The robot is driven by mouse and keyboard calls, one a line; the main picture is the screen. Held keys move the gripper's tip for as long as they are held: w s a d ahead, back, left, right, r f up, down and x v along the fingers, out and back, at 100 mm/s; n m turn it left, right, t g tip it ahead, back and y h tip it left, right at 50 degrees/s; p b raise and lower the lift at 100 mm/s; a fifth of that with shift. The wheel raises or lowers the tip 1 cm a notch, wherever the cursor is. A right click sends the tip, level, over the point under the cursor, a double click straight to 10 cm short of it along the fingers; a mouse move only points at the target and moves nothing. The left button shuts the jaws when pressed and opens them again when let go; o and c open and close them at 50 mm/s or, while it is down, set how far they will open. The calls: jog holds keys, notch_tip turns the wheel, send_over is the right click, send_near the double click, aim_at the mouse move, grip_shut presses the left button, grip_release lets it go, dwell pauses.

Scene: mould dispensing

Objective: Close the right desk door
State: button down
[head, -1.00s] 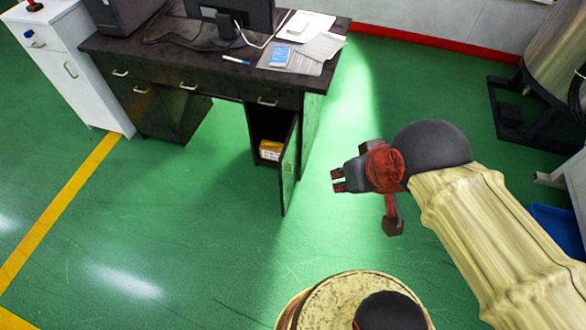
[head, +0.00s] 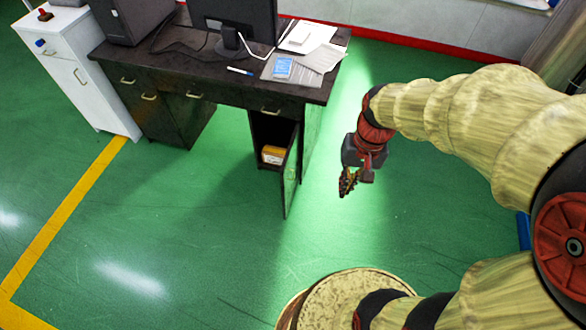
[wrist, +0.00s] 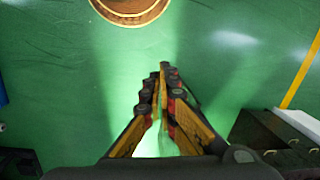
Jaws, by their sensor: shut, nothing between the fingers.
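The right desk door (head: 290,172) stands open at the right end of the dark desk (head: 225,88). It swings out toward the camera and shows nearly edge-on. Behind it the right cabinet (head: 267,130) is open, with a yellow-orange box (head: 273,154) inside. My gripper (head: 347,188) is to the right of the door, apart from it, pointing down with its fingers shut and empty. The shut fingers also show in the wrist view (wrist: 162,80), over bare floor. The desk's dark edge (wrist: 270,135) shows at the lower right of the wrist view.
A monitor (head: 235,20), papers (head: 300,55) and a blue-covered item (head: 282,67) are on the desk. A white cabinet (head: 75,75) stands to its left. Green floor (head: 210,220) in front is clear. A blue bin (head: 523,226) is partly hidden at the right.

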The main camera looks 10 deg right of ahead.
jog(key=w+f+m+y+p, duration=0.25)
jog(key=w+f+m, duration=0.25)
jog(key=f, duration=0.4)
jog(key=w+f+m+t+y+p, duration=0.1)
jog(key=w+f+m+y+p, duration=0.15)
jog(key=w+f+m, duration=0.45)
jog(key=w+f+m+y+p, duration=0.2)
jog(key=f+m+p, duration=0.1)
jog(key=f, duration=0.8)
jog(key=m+t+b, duration=0.3)
jog(key=m, duration=0.2)
send_near(284, 175)
jog(key=shift+x, duration=2.4)
jog(key=shift+f, duration=0.1)
